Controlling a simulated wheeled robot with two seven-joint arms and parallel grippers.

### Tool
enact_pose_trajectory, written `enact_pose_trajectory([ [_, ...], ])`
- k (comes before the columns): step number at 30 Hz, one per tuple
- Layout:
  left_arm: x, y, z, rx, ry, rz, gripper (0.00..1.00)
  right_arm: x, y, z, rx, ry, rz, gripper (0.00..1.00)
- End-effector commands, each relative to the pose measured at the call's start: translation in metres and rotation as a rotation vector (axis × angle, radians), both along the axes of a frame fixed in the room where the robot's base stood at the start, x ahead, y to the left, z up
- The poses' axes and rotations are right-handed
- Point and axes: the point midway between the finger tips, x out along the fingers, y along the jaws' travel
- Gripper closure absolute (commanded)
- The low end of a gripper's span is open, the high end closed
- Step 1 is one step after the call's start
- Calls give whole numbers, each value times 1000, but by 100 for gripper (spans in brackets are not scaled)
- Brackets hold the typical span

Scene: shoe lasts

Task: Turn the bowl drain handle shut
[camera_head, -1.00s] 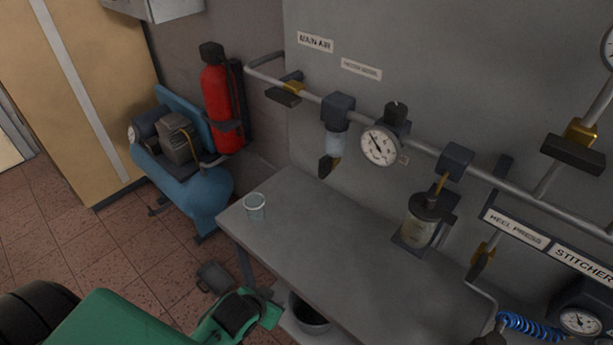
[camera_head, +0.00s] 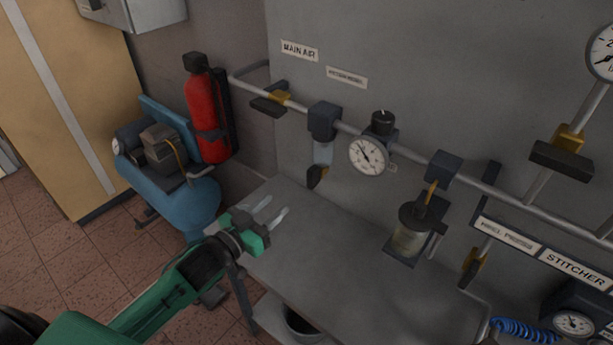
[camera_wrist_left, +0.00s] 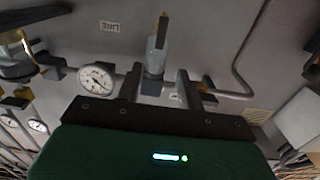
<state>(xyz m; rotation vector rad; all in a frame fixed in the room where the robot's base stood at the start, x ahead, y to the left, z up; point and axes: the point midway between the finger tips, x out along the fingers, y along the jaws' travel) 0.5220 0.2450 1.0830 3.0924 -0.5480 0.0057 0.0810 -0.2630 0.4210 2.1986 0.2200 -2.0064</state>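The bowl drain handle (camera_head: 317,178) is a dark lever with a yellow part, hanging below the clear filter bowl (camera_head: 323,152) on the wall pipe. In the left wrist view the drain handle (camera_wrist_left: 162,30) points up in the picture, beyond the bowl (camera_wrist_left: 155,58). My left gripper (camera_head: 274,209) is over the left end of the bench, below and left of the handle and apart from it. Its two fingers are spread with nothing between them; they also show in the left wrist view (camera_wrist_left: 156,82). My right gripper is not in view.
A round gauge (camera_head: 368,157) and an oiler jar (camera_head: 411,232) are right of the bowl. A yellow-and-black valve handle (camera_head: 271,100) is on the pipe to its left. The grey bench (camera_head: 340,255) is mostly clear. A red extinguisher (camera_head: 207,112) and blue compressor (camera_head: 180,203) stand left.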

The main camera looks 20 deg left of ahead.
Motion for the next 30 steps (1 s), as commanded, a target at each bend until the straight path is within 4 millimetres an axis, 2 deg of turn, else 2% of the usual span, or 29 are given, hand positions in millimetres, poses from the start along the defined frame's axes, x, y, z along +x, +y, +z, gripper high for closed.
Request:
enact_pose_trajectory([
  [5, 20, -7, 3, 0, 0, 2, 62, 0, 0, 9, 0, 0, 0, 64],
  [21, 102, -37, 3, 2, 2, 3, 62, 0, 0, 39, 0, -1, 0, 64],
  [30, 124, -45, 0, 2, 3, 3, 62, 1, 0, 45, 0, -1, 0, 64],
])
